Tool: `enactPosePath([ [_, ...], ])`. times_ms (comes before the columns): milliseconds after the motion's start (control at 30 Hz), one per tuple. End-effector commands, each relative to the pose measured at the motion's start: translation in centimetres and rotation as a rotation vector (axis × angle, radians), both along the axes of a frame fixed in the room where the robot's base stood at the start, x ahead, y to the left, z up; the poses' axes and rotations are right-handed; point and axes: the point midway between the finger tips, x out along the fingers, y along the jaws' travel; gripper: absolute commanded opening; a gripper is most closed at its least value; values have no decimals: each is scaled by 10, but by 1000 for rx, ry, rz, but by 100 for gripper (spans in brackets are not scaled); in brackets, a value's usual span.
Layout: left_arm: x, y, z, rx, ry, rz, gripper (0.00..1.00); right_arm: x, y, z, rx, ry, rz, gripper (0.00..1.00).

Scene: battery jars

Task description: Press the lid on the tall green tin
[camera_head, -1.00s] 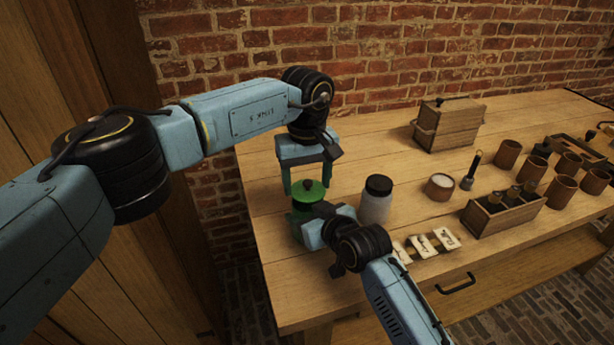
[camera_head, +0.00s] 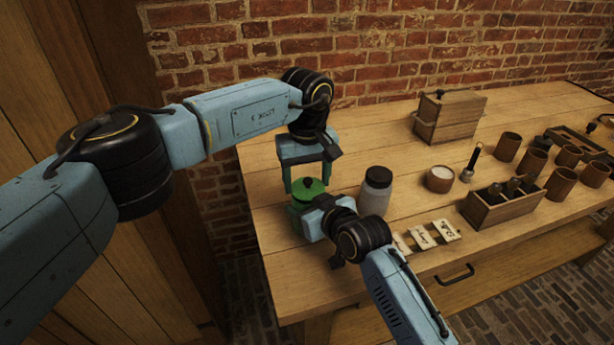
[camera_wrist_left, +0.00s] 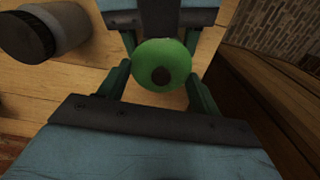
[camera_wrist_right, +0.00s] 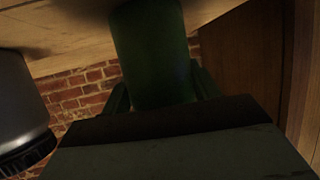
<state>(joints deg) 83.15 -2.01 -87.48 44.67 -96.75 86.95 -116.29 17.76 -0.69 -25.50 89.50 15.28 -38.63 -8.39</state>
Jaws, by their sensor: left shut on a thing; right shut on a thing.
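The green lid (camera_head: 308,189), round with a dark knob, is held between the fingers of my left gripper (camera_head: 307,184), which points down. The lid also shows in the left wrist view (camera_wrist_left: 165,62), with a finger on either side. The green tin (camera_head: 297,212) stands directly under the lid near the table's left end. My right gripper (camera_head: 312,220) is shut around the tin's body from the front right. The right wrist view shows the tin (camera_wrist_right: 152,50) between the fingers. The seam between lid and tin is hidden, so I cannot tell whether they touch.
A jar with a black lid (camera_head: 376,192) stands close to the right of the tin. Label cards (camera_head: 434,233), a cup of white stuff (camera_head: 439,179), a wooden rack (camera_head: 502,206) and a wooden box (camera_head: 449,116) stand farther right. A brick wall is behind.

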Motion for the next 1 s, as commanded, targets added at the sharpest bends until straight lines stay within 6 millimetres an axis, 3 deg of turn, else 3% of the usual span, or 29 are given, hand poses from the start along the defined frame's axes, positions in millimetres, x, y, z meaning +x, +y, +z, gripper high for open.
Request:
enactPosePath([
  [800,0,0,-13,0,1,1,43,0,0,-1,-1,2,0,20],
  [833,0,0,-13,0,1,1,68,0,0,-1,-1,2,0,20],
  [1000,0,0,-13,0,1,1,89,0,0,-1,-1,2,0,20],
])
